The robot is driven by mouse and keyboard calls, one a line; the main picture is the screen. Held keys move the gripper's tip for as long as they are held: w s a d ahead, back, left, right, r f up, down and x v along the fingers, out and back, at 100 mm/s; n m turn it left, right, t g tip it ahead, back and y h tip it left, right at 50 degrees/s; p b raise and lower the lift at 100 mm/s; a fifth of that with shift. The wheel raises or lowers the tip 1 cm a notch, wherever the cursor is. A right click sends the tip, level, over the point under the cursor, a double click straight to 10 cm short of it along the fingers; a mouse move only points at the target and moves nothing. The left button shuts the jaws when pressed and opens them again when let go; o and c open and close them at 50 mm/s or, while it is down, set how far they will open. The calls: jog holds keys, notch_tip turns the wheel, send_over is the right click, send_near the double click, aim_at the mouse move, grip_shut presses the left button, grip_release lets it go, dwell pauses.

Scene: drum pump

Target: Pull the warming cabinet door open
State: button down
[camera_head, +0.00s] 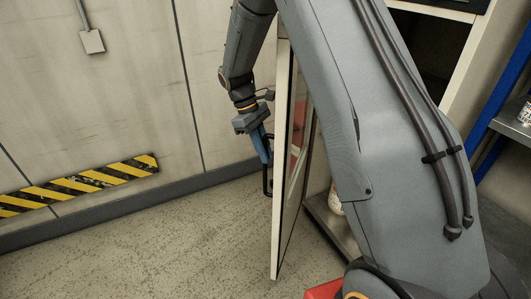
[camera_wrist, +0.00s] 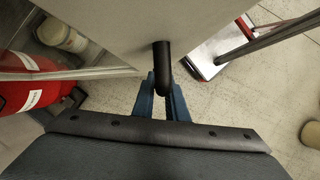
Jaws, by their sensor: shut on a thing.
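The warming cabinet door (camera_head: 283,180) stands swung well out from the cabinet (camera_head: 465,60) and shows nearly edge-on in the head view. In the wrist view its pale face (camera_wrist: 120,22) fills the top. A black bar handle (camera_head: 266,183) sticks out from the door's left side. My gripper (camera_head: 265,155) is at this handle, with blue fingers pointing down. In the wrist view my gripper (camera_wrist: 164,84) is shut on the handle (camera_wrist: 161,60), which lies between the fingers. My arm hides much of the cabinet opening.
A jar (camera_head: 335,201) stands low beyond the door. The wrist view shows a red container (camera_wrist: 30,82) and pale jars (camera_wrist: 62,36) at left. The wall (camera_head: 95,110) is left of my gripper, with clear floor (camera_head: 190,250) below. A shelf (camera_head: 512,122) is at right.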

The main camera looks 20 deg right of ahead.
jog(key=c, duration=1.8)
grip_release()
jog(key=shift+o, duration=0.2)
jog(key=shift+r, duration=0.1)
jog(key=b+v, duration=0.2)
jog(key=v, duration=0.5)
jog(key=shift+r, duration=0.3)
